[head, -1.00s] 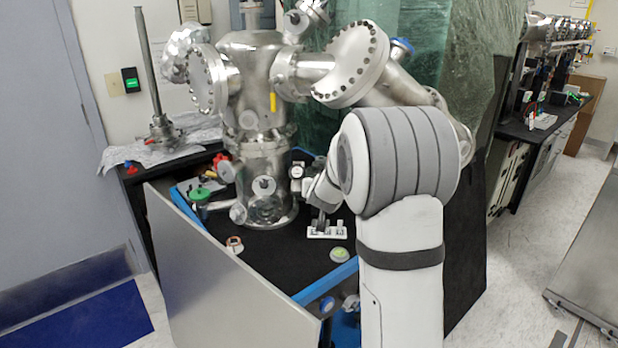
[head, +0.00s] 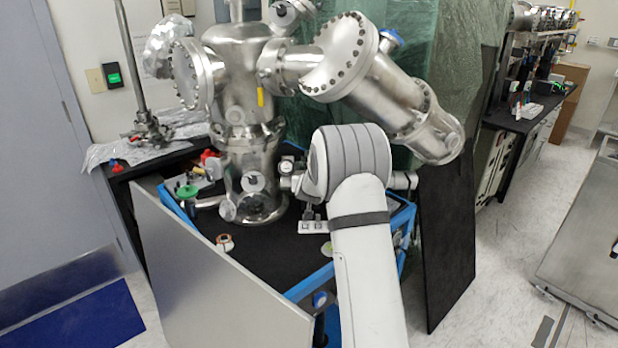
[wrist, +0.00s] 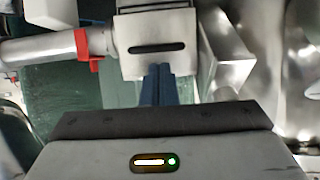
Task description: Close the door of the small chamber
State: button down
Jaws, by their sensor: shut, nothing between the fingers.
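A steel vacuum chamber (head: 243,110) with several round bolted flanges stands on a black-topped blue cart in the head view. Which part is the small chamber's door, and how far open it stands, I cannot tell. My gripper (head: 310,212) is low, to the right of the chamber's base and partly hidden by my arm. In the wrist view the dark fingers of my gripper (wrist: 158,84) are together and empty. A metal plate with a dark slot (wrist: 156,47) lies right beyond the fingertips. Whether they touch it is unclear.
A white block with dark squares (head: 313,227) and an orange-white ring (head: 225,242) lie on the cart top. A large grey panel (head: 205,270) stands along the cart's front left. A tube with a red ring (wrist: 85,50) is left of the fingers.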

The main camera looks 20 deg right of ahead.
jog(key=shift+w+f, duration=0.1)
jog(key=shift+f, duration=0.4)
notch_tip(320, 180, down, 4)
jog(key=t+b, duration=0.1)
jog(key=b, duration=0.7)
jog(key=shift+r, duration=0.15)
